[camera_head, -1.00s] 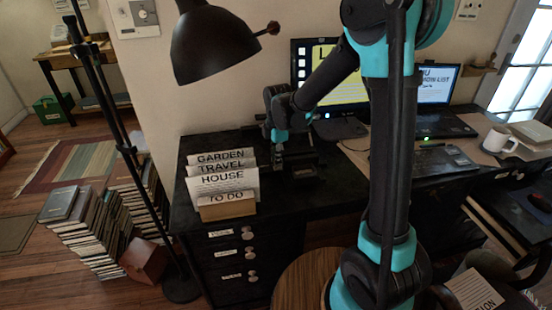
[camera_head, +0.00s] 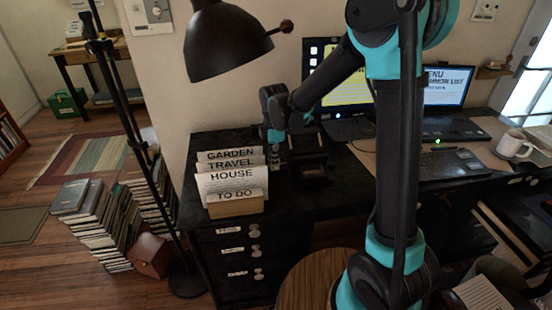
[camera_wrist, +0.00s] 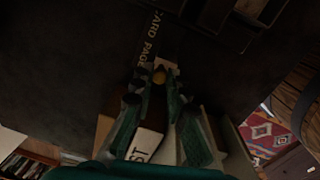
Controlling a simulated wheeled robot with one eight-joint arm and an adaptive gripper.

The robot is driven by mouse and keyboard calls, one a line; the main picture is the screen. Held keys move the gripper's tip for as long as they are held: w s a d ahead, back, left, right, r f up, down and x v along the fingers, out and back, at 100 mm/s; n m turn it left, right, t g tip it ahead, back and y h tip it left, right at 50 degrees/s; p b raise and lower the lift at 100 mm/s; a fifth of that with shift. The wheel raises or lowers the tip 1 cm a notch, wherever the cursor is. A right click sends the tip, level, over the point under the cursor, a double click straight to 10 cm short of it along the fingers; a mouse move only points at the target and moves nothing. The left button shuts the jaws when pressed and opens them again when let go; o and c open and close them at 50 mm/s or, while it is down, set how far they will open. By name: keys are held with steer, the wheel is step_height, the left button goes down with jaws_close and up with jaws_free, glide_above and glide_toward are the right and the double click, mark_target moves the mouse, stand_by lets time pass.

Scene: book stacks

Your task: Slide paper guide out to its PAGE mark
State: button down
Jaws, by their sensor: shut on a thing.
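Whether the guide lines up with a mark cannot be told. In the head view my gripper (camera_head: 274,138) points down at the desk, left of a dark device (camera_head: 308,158). The guide is hidden there.
A card holder (camera_head: 236,207) with GARDEN, TRAVEL, HOUSE and TO DO cards stands close in front of my gripper. A black lamp (camera_head: 228,42) hangs at the front left. A monitor (camera_head: 345,85), laptop (camera_head: 446,95) and white mug (camera_head: 513,144) stand on the right.

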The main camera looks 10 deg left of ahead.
mark_target(274, 170)
steer(key=c, duration=1.5)
jaws_free()
steer(key=shift+a, duration=0.1)
steer(key=shift+r, duration=0.1)
steer(key=r, duration=1.2)
steer(key=shift+s+d, duration=0.2)
steer(key=shift+s, duration=0.2)
steer(key=shift+f, duration=0.1)
steer(key=s+d+f+m+t, duration=0.1)
steer(key=s+d+f+m, duration=0.3)
steer(key=d+m, duration=0.3)
steer(key=s+d+f+m+t, duration=0.1)
steer(key=s+d+f+m, duration=0.3)
steer(key=s+d+m, duration=0.3)
steer(key=s+d+f+m+t, duration=0.1)
steer(key=s+d+f+m, duration=0.3)
steer(key=d+m, duration=0.5)
steer(key=shift+s+d+f, duration=0.1)
steer(key=shift+s+d, duration=0.25)
steer(key=shift+d, duration=0.45)
steer(key=shift+s+d, duration=0.4)
steer(key=shift+d, duration=0.35)
steer(key=shift+s+d+f, duration=0.1)
steer(key=shift+s+d, duration=0.25)
steer(key=shift+d, duration=0.45)
